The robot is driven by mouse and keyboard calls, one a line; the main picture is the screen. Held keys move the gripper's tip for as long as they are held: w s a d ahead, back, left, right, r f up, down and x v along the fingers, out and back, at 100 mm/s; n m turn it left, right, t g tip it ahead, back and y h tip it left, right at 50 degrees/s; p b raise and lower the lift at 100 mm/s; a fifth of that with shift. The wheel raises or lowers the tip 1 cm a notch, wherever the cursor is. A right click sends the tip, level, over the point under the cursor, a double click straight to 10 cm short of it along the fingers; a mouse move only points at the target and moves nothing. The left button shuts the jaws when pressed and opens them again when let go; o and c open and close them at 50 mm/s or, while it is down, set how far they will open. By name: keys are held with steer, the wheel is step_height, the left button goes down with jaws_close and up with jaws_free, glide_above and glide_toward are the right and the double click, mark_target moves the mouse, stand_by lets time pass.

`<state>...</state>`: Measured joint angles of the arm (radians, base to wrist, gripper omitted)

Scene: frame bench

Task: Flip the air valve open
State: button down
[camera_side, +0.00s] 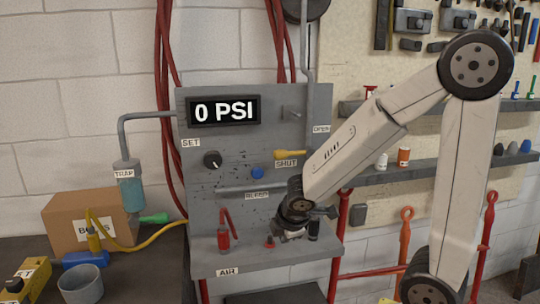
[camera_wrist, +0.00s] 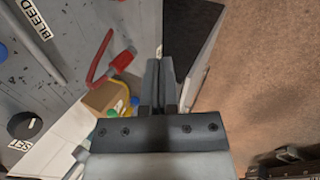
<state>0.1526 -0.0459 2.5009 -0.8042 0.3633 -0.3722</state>
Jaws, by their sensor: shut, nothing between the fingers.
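The air valve's yellow lever (camera_side: 290,154) lies about horizontal on the grey panel (camera_side: 270,110), just above the SHUT label (camera_side: 286,163). The OPEN label (camera_side: 321,129) is higher and to the right, beside a grey pipe. The lever's right end is close to my arm's outline. The display (camera_side: 223,111) reads 0 PSI. My gripper (camera_side: 290,236) is below the lever, low in front of the panel near its shelf. In the wrist view my gripper (camera_wrist: 159,88) has its fingers together with nothing between them. The lever is not visible in the wrist view.
The SET knob (camera_side: 212,159), a blue button (camera_side: 257,172) and the BLEED bar (camera_side: 245,190) are on the panel. A red tool (camera_side: 223,239) with a hose stands on the shelf left of my gripper. A cardboard box (camera_side: 80,215) is farther left.

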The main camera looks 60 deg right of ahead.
mark_target(292, 153)
steer(key=w+d+r+n+t+h, duration=0.4)
steer(key=d+r+n, duration=0.6)
steer(key=n, duration=0.6)
steer(key=shift+w+d+r+h, duration=0.15)
steer(key=shift+d+r+h, duration=0.15)
steer(key=shift+d, duration=0.3)
steer(key=shift+f, duration=0.1)
steer(key=shift+x, duration=5.1)
step_height(292, 153, up, 4)
steer(key=shift+w+d+r, duration=0.1)
steer(key=shift+w+d, duration=0.1)
